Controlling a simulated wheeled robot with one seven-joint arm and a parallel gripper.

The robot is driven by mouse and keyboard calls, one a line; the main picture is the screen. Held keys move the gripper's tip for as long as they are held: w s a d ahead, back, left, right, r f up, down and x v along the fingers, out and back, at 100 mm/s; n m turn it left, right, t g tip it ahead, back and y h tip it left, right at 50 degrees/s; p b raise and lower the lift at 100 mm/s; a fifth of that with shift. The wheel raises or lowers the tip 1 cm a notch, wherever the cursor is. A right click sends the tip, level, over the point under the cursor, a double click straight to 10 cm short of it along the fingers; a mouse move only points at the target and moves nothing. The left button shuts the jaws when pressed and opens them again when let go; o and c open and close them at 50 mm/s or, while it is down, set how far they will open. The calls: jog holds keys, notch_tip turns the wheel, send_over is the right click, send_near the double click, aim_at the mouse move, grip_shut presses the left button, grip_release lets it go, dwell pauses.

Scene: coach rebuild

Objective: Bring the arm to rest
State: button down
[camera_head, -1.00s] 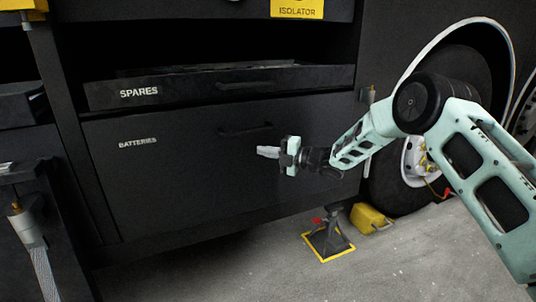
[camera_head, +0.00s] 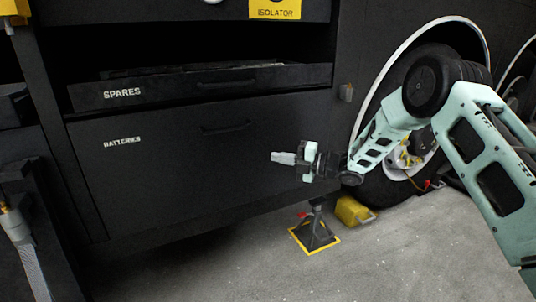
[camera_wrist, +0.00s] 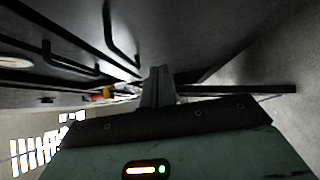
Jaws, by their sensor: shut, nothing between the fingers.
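My gripper (camera_head: 283,158) is in front of the right part of the batteries drawer (camera_head: 150,180) in the head view, its fingers pointing left. The fingers are together and hold nothing. In the wrist view the closed fingers (camera_wrist: 157,88) point up the picture, with dark drawer fronts and their handles at upper left. My arm is bent, coming in from the right side of the head view. I cannot tell the exact gap between the gripper and the drawer front.
The spares drawer (camera_head: 200,88) stands above the batteries drawer. A jack stand (camera_head: 316,232) with a yellow-edged base and a yellow wheel chock (camera_head: 353,212) are on the floor below the gripper. A wheel (camera_head: 385,185) is behind the arm. The grey floor at front is clear.

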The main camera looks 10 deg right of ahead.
jog(key=s+a+r+m+t+h, duration=0.1)
jog(key=s+a+r+m+h, duration=0.5)
jog(key=s+a+m+h, duration=0.45)
jog(key=s+d+f+m+g+h, duration=0.1)
jog(key=s+d+m+g+h, duration=0.2)
jog(key=s, duration=0.9)
jog(key=s+d+f+m+g, duration=0.1)
jog(key=s+d+m+g, duration=0.3)
jog(key=s, duration=0.8)
jog(key=s+d+m+g+h, duration=0.15)
jog(key=s+m, duration=0.35)
jog(key=s, duration=0.7)
notch_tip(320, 180, up, 28)
jog(key=s+p, duration=0.1)
jog(key=p, duration=2.8)
jog(key=shift+r+g, duration=0.15)
jog(key=shift+g, duration=0.3)
jog(key=shift+s, duration=0.1)
